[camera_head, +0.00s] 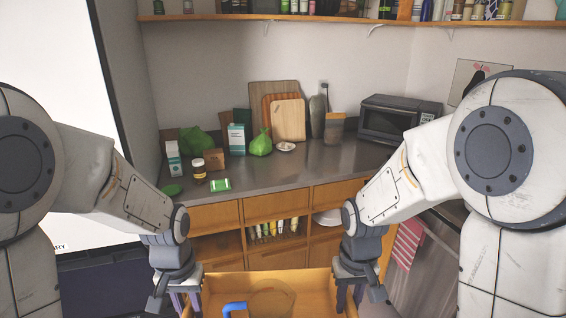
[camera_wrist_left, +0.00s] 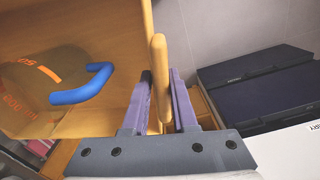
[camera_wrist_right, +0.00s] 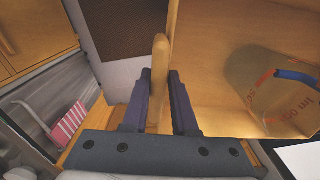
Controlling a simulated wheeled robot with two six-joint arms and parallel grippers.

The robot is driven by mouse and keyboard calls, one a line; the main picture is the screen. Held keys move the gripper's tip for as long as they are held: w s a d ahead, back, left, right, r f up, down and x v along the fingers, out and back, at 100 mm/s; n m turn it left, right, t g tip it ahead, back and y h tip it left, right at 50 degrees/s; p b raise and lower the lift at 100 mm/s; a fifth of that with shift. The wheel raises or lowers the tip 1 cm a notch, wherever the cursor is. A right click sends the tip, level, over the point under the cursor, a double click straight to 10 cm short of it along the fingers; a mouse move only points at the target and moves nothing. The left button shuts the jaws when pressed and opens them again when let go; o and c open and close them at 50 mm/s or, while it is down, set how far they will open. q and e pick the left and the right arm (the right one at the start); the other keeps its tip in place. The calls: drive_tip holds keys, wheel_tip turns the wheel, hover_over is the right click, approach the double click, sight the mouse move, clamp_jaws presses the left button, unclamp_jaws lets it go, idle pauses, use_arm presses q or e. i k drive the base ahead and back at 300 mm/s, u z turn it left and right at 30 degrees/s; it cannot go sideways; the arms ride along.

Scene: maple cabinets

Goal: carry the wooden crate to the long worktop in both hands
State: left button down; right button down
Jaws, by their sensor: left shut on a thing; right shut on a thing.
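The wooden crate (camera_head: 228,285) is at the bottom middle of the head view, held between my two arms and cut off by the frame's lower edge. My left gripper (camera_head: 186,296) is shut on the crate's left side wall; in the left wrist view the wall's edge (camera_wrist_left: 158,75) stands between its fingers. My right gripper (camera_head: 349,292) is shut on the right side wall, whose edge (camera_wrist_right: 158,75) shows between its fingers in the right wrist view. Inside the crate is a clear jug (camera_head: 271,299) with a blue handle. The long worktop (camera_head: 290,170) is ahead, beyond the crate.
The front right stretch is bare. Drawers and open shelves are below.

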sight(276, 172)
drive_tip(key=z, duration=0.1)
drive_tip(key=i, duration=2.95)
drive_tip(key=u, duration=0.1)
